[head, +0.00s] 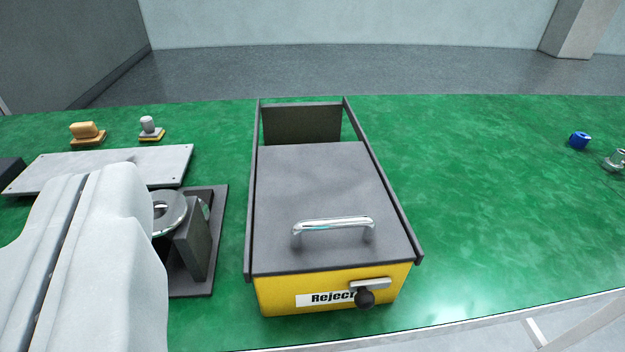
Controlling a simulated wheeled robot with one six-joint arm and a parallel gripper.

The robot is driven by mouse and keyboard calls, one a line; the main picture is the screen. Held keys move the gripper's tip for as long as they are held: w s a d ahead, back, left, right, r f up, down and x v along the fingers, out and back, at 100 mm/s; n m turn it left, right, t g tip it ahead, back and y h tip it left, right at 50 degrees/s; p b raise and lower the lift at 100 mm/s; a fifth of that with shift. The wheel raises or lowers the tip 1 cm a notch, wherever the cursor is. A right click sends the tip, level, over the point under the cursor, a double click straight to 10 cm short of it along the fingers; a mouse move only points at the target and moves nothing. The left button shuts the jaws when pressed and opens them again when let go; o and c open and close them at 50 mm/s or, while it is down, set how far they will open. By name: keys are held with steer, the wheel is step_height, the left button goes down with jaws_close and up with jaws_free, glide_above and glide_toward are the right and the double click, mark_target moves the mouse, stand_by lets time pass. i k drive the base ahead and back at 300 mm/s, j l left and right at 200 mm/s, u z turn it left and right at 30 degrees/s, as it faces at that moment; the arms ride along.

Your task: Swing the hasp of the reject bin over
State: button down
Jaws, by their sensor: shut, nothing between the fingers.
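The reject bin (277,293) is a yellow box with a white "Reject" label (318,299) on its front. A flat dark grey lid (318,190) with a chrome handle (333,226) covers its top. The hasp (375,283) is a short pale metal bar lying roughly level on the right part of the front, just under the lid's edge. A round black knob (364,299) sits at its left part and covers the end of the label. My gripper is out of the picture; only a white part of my arm fills the lower left.
Dark side rails (386,188) flank the lid. Left stand a dark fixture with a metal ring (171,209), a pale plate (120,165) and two small parts (87,131) (149,127). A blue part (579,140) and a metal part (615,160) lie far right. The green table right of the bin is clear.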

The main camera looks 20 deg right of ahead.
mark_target(365, 299)
steer(key=k+l, duration=0.4)
steer(key=k, duration=0.2)
steer(key=k+l, duration=0.45)
steer(key=i+l+u, duration=0.15)
steer(key=l, duration=0.2)
steer(key=i+l+u, duration=0.15)
steer(key=l, duration=0.25)
steer(key=i+l+u, duration=0.15)
steer(key=l, duration=0.25)
steer(key=i, duration=0.1)
